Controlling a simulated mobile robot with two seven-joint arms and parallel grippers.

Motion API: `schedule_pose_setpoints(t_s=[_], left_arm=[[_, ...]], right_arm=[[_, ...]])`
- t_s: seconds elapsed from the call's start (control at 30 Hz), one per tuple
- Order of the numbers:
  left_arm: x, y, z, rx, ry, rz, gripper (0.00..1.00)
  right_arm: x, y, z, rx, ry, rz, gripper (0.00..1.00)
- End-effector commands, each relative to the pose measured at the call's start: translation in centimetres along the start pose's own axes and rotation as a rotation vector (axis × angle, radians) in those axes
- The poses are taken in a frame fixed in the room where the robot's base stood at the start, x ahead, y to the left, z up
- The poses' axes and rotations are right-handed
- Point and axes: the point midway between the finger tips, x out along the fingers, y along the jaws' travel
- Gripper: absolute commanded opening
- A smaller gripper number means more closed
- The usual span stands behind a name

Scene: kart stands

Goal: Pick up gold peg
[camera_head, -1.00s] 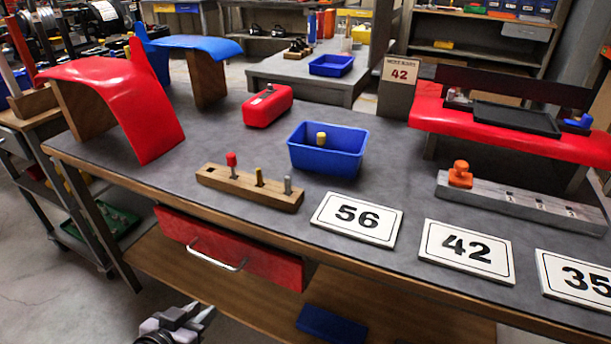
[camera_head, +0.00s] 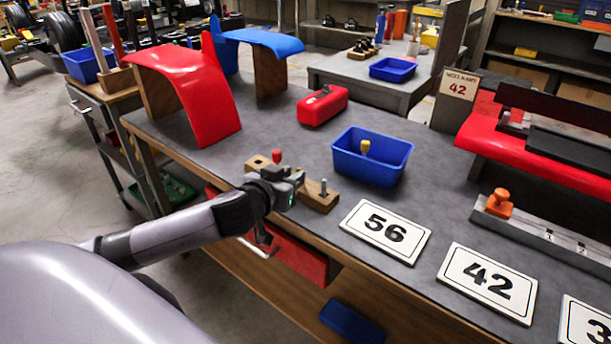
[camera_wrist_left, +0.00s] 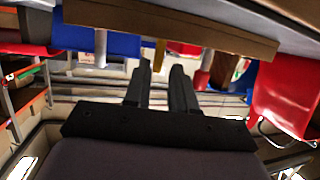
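A wooden block (camera_head: 318,201) on the workbench holds a red peg (camera_head: 276,157) at its left and a silver peg (camera_head: 323,187) at its right. My left gripper (camera_head: 291,180) is at the block and hides its middle slot in the head view. In the left wrist view, which looks upside down, the gold peg (camera_wrist_left: 159,54) hangs from the block (camera_wrist_left: 170,24) between and just beyond the tips of my open left gripper (camera_wrist_left: 160,64). The silver peg (camera_wrist_left: 100,47) is to its left. I cannot tell whether a finger touches the gold peg. My right gripper is not in view.
A blue bin (camera_head: 372,175) with another gold-coloured peg (camera_head: 365,147) in it stands behind the block. A red box (camera_head: 322,105), a red fender (camera_head: 197,95) and number plates (camera_head: 386,229) are on the bench. A red drawer (camera_head: 290,252) is below.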

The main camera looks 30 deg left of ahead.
Motion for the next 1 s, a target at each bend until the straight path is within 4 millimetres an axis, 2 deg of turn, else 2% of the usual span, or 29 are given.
schedule_pose_setpoints(t_s=[0.2,0.5,0.87,0.9,0.97,1.0], left_arm=[[1.6,0.1,0.0,0.000,0.001,-0.001,0.25],[5.1,0.2,0.3,0.000,0.001,-0.001,0.25],[5.9,0.2,0.3,0.000,-0.001,0.001,0.25],[5.9,0.2,0.3,0.000,-0.001,0.001,0.22],[5.9,0.2,0.3,0.000,-0.001,0.001,0.02],[5.9,0.2,0.3,0.000,-0.001,0.001,0.00]], right_arm=[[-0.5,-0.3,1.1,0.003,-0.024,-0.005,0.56],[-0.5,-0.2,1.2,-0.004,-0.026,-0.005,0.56],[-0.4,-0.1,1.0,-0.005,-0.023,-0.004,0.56],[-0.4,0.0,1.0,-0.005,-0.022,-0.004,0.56],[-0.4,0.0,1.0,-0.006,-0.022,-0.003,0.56],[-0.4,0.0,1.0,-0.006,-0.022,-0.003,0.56]])
